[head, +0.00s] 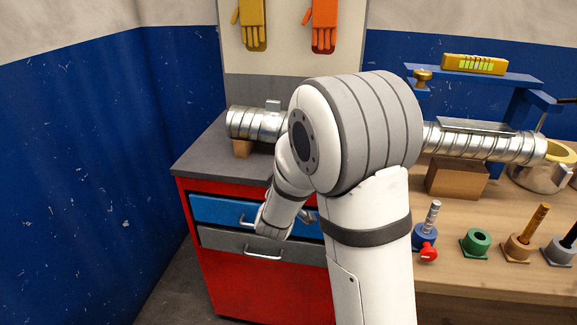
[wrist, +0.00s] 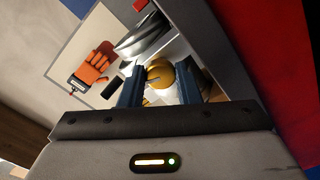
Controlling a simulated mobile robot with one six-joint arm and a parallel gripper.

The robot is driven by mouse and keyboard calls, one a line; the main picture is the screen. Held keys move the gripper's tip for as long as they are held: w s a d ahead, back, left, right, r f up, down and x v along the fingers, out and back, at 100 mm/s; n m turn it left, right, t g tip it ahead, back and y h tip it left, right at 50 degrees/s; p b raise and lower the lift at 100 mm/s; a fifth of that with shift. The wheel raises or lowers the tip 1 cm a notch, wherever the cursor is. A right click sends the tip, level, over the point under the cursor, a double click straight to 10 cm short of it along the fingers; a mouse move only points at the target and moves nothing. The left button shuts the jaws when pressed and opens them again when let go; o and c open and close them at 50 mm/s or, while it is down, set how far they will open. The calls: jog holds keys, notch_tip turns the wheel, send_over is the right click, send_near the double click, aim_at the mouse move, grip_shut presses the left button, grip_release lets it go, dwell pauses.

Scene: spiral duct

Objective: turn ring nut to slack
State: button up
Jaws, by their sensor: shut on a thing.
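My gripper (wrist: 161,88) shows in the wrist view with its two dark blue jaws on either side of a round gold piece, which looks like the ring nut (wrist: 160,72). The jaws are shut on it. A thin dark line or slot crosses its face; how far it is turned cannot be told. Just beyond is a shiny curved metal surface (wrist: 140,38), probably the duct. In the head view the silver spiral duct (head: 470,141) runs left to right behind my arm. My arm hides its middle and the ring nut there.
The duct rests on wooden blocks (head: 457,180). A red cabinet (head: 262,285) with blue and grey drawers stands at left. A yellow level (head: 473,65) sits on a blue bracket. Gloves hang behind.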

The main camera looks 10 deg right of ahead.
jog(key=shift+r, duration=0.15)
jog(key=o, duration=1)
jog(key=v, duration=0.7)
jog(key=shift+s+a, duration=0.2)
jog(key=shift+s, duration=0.2)
